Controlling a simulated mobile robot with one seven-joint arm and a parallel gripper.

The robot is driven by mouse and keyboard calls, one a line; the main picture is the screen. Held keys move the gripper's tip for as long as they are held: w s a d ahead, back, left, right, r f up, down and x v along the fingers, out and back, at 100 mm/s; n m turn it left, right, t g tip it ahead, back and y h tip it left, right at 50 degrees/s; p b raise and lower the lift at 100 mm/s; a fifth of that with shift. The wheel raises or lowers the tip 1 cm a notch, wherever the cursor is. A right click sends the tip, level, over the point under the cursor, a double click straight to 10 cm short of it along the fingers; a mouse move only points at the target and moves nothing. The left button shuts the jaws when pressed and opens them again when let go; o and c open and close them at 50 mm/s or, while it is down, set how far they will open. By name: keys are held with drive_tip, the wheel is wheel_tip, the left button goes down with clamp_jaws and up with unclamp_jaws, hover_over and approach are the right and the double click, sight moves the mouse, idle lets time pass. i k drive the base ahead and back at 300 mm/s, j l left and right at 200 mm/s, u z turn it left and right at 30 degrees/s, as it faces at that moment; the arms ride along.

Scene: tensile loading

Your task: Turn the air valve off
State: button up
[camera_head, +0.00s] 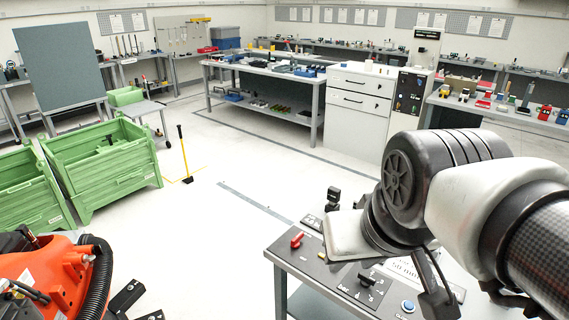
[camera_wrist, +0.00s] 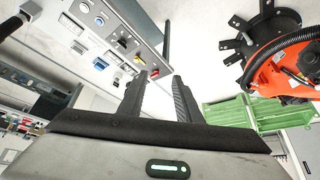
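A grey control panel (camera_head: 328,271) lies on a stand at the lower middle of the head view. A red handle (camera_head: 297,240) sits near its far left corner and a black rotary knob (camera_head: 367,280) nearer the front. Labels are too small to read, so I cannot tell for certain which is the air valve. In the wrist view the panel (camera_wrist: 97,32) is at upper left, with a small red part (camera_wrist: 155,73) near its end, just beyond the fingertips. My gripper (camera_wrist: 161,76) is open, its two black fingers apart with nothing between. My arm hides the panel's right side in the head view.
A blue button (camera_head: 407,306) is on the panel's front. An orange machine (camera_head: 45,275) with a black hose stands at lower left. Green crates (camera_head: 100,165) stand behind it. A white cabinet (camera_head: 355,115) and workbenches line the back.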

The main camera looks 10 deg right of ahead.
sight(295, 243)
drive_tip(key=i+j+u, duration=0.1)
drive_tip(key=i+j, duration=0.35)
drive_tip(key=j, duration=0.2)
drive_tip(key=i+j, duration=0.45)
drive_tip(key=j, duration=0.15)
drive_tip(key=j+u, duration=0.05)
